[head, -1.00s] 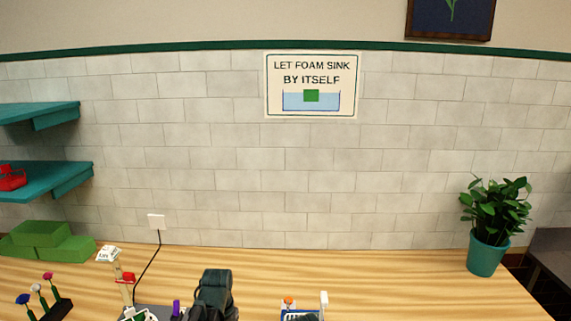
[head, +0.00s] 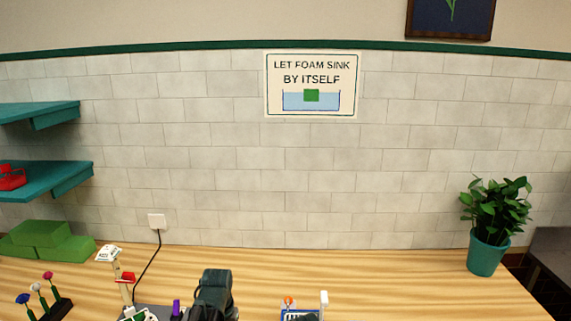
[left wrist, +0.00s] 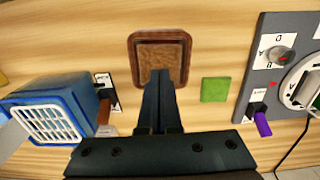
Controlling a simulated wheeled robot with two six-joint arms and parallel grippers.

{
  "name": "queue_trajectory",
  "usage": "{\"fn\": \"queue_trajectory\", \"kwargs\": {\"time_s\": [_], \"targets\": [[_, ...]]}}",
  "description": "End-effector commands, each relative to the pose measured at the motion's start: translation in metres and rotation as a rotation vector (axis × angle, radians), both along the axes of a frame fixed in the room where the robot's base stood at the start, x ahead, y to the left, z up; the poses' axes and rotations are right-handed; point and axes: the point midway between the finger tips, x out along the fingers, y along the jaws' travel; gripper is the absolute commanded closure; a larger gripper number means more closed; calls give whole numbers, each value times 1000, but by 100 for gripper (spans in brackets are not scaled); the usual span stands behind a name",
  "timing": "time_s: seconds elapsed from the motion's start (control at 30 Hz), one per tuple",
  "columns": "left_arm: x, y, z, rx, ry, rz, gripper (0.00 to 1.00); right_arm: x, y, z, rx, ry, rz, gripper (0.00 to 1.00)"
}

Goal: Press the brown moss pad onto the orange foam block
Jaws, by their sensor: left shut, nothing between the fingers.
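A brown square piece (left wrist: 161,50) with a darker rim and a mottled top lies on the wooden table in the left wrist view; it looks like the moss pad. I cannot make out an orange foam block under it. My left gripper (left wrist: 159,76) is shut and empty, its fingertips over the near edge of the brown piece. Whether they touch it I cannot tell. The fingers hide part of its near side. My right gripper is not in view.
A green square pad (left wrist: 215,89) lies right of the fingers. A potted plant (head: 487,255) stands at the table's right.

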Motion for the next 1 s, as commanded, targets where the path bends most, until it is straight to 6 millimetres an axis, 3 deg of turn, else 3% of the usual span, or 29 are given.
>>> {"fn": "queue_trajectory", "kwargs": {"time_s": [0.4,1.0], "targets": [[0,0,-13,0,0,0,100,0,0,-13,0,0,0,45],[0,0,-14,0,0,0,100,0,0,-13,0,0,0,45]]}}
